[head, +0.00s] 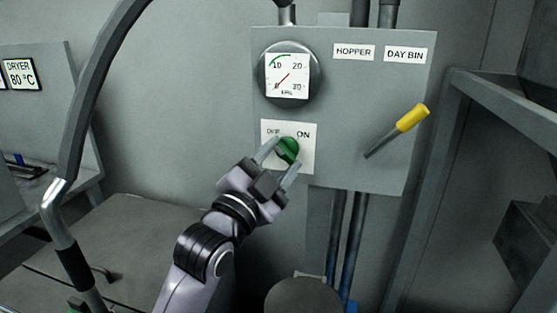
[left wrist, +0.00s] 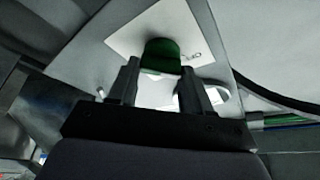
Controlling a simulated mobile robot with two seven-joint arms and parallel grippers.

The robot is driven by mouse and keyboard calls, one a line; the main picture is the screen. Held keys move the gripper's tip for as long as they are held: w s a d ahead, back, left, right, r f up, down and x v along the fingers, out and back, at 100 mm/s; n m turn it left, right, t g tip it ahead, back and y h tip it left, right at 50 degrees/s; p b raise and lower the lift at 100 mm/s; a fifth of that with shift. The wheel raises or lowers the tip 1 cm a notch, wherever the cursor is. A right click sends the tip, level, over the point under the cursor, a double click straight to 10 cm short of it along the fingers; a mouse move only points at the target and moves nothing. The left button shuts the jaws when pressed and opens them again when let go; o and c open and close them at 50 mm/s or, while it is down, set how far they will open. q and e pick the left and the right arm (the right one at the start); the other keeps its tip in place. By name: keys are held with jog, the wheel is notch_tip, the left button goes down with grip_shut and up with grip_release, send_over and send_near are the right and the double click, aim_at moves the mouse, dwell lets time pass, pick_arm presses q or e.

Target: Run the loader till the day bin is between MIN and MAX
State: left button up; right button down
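A grey control panel (head: 340,100) stands ahead in the head view. A green rotary knob (head: 288,150) sits on a white OFF/ON plate (head: 305,163). My left gripper (head: 278,160) is at the knob, with one finger on each side of it. The knob (left wrist: 161,55) also shows between the fingertips in the left wrist view; I cannot tell whether both fingers touch it. Above is a round gauge (head: 288,78) marked in kPa, its red needle pointing up and right. A yellow-handled lever (head: 411,118) slants up right, towards the DAY BIN label (head: 405,54), away from the HOPPER label (head: 354,51). The day bin's level is not visible.
A curved dark tube (head: 90,85) arches at the left. A grey metal frame (head: 490,90) stands at the right. Pipes (head: 352,245) run down below the panel.

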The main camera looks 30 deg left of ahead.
pick_arm(q)
jog(key=shift+r+m+p, duration=0.2)
jog(key=shift+m+p, duration=0.5)
jog(key=shift+p, duration=0.3)
jog(key=m+g+h+p, duration=0.1)
jog(key=m+p, duration=0.2)
jog(key=p, duration=0.1)
jog(key=shift+a+r+m+g, duration=0.1)
jog(key=shift+m+g, duration=0.2)
jog(key=shift+m+h, duration=0.3)
jog(key=shift+m, duration=0.2)
jog(key=shift+m+g+p, duration=0.5)
jog(key=shift+m, duration=0.5)
jog(key=m+g, duration=0.1)
jog(key=m, duration=0.3)
jog(key=shift+g, duration=0.3)
jog(key=m+g+y, duration=0.1)
jog(key=m, duration=0.1)
jog(key=shift+r+m, duration=0.1)
jog(key=shift+m, duration=0.3)
jog(key=shift+m+g+y, duration=0.4)
jog(key=shift+m+g, duration=0.2)
jog(key=shift+m, duration=0.5)
